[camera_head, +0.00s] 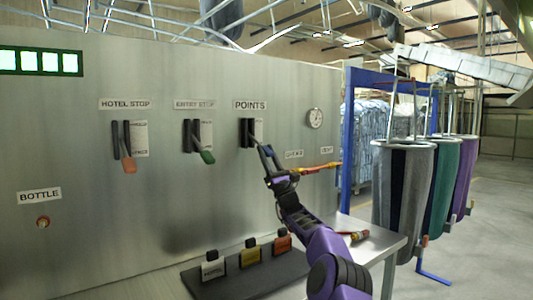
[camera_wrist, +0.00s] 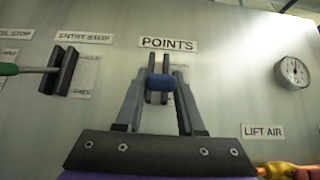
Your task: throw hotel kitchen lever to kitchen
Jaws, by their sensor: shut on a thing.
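A lever with a blue handle (camera_wrist: 161,82) sits in a black slotted bracket (camera_head: 248,132) under the POINTS sign (camera_head: 250,105) on the grey metal panel. My gripper (camera_wrist: 160,84) is at this lever, with its two fingers shut on the blue handle. In the head view my gripper (camera_head: 266,150) reaches up to the bracket from the lower right, and the handle is mostly hidden. The wrist view shows the bracket (camera_wrist: 150,68) just behind the handle. Any small position marks beside it are hidden or too small to read.
An orange-handled lever (camera_head: 129,166) hangs under HOTEL STOP. A green-handled lever (camera_head: 207,157) is under ENTRY STOP, left of my gripper. A gauge (camera_head: 316,118) and an orange-yellow handle (camera_head: 315,169) are to the right. A small table (camera_head: 385,240) and hanging bags (camera_head: 403,190) stand farther right.

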